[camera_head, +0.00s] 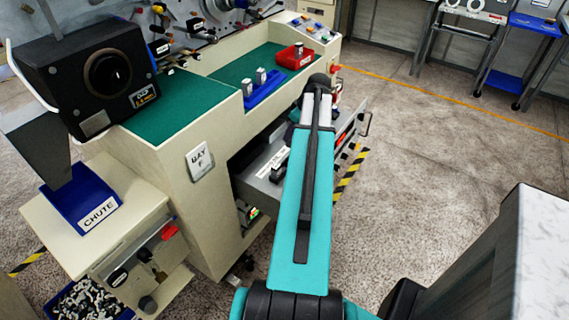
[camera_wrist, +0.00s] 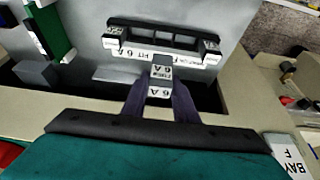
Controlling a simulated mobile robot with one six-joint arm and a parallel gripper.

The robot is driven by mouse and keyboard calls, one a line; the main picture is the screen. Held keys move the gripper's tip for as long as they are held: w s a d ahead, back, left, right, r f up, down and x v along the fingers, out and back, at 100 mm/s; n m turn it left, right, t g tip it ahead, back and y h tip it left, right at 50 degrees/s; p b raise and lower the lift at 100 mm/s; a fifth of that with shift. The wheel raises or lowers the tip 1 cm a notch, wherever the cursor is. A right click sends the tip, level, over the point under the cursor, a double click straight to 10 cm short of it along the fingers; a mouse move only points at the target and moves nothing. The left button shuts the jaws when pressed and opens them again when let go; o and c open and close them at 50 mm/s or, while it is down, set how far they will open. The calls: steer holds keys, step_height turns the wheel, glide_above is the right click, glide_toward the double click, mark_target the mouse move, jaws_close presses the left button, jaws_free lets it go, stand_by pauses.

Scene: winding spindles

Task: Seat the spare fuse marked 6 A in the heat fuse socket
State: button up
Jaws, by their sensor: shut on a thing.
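In the wrist view my gripper (camera_wrist: 160,97) is shut on a small pale fuse (camera_wrist: 160,72), whose faces read 6 A. The fuse is held over the open drawer (camera_head: 262,180). Just beyond it is a black socket (camera_wrist: 165,35) with pale end blocks and a white label strip (camera_wrist: 150,52). The strip reads 6 A, but its other words are not clear. The fuse overlaps the strip in the picture; I cannot tell whether they touch. In the head view my arm hides the gripper and the fuse.
The bench's green top (camera_head: 165,105) carries a blue tray (camera_head: 266,90) with pale pieces and a red tray (camera_head: 294,58). The beige bench edge (camera_wrist: 80,105) runs close to my gripper. A green and white part (camera_wrist: 58,32) stands at the left in the wrist view.

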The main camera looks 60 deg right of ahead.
steer(key=shift+w+f, duration=0.1)
stand_by(0.3)
steer(key=shift+f+p, duration=0.6)
steer(key=shift+f, duration=2.45)
steer(key=shift+f, duration=0.1)
steer(key=shift+f+p, duration=0.45)
steer(key=shift+f, duration=1.35)
steer(key=shift+f, duration=0.15)
steer(key=o, duration=1.1)
steer(key=shift+c, duration=0.2)
steer(key=shift+r, duration=0.3)
steer(key=b+v, duration=0.2)
steer(key=v, duration=1)
